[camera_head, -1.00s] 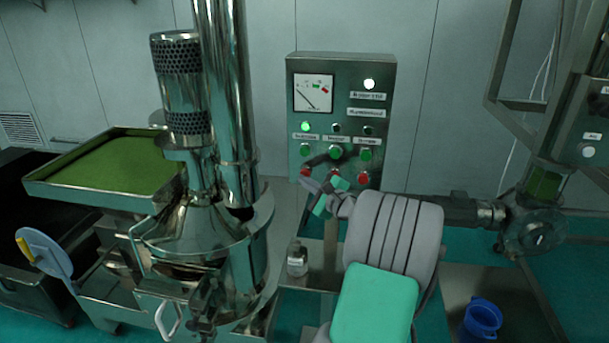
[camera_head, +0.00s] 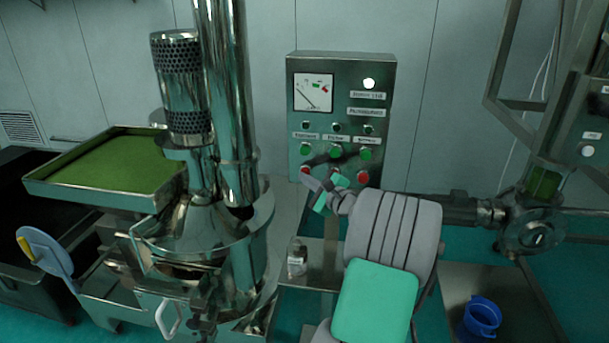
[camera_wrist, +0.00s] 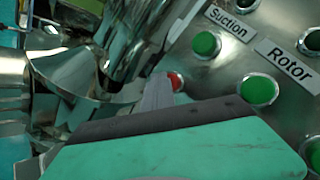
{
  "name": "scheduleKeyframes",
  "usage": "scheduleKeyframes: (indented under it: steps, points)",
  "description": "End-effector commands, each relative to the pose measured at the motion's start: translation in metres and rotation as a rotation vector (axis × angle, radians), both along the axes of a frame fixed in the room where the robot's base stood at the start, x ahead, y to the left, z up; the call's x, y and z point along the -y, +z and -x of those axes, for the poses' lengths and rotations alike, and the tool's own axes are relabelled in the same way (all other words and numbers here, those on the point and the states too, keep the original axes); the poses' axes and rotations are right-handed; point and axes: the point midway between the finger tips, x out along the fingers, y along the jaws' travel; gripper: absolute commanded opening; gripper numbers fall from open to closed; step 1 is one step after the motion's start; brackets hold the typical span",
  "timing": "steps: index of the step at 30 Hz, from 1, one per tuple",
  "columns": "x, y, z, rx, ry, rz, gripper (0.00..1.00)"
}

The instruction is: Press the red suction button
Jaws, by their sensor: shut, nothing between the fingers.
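The control panel (camera_head: 380,85) stands upright at the middle of the head view. Its red suction button (camera_head: 305,171) is the left one of the lower row. In the wrist view the red suction button (camera_wrist: 177,82) shows below the green button (camera_wrist: 205,44) and the "Suction" label (camera_wrist: 230,22). My gripper (camera_head: 312,183) is shut and empty, with its tip at the red suction button. In the wrist view the grey fingertip (camera_wrist: 160,88) covers part of the red button and looks to touch it. The left indicator lamp (camera_head: 305,125) is dark.
A shiny steel sieve machine (camera_head: 210,235) stands close left of the panel, with a green-topped tray (camera_head: 105,165). A small glass jar (camera_head: 297,258) sits on the steel shelf below the panel. A blue cup (camera_head: 481,318) is at lower right. Other buttons sit close by.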

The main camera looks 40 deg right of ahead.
Motion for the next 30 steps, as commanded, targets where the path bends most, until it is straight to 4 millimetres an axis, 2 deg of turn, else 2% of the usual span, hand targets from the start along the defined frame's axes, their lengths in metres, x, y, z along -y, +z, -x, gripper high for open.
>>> scheduleKeyframes:
  steps: [14, 30]
  points:
    - [0.002, 0.0, -0.001, -0.001, -0.001, 0.0, 0.0]
    - [-0.013, 0.0, 0.01, 0.0, -0.001, 0.001, 0.0]
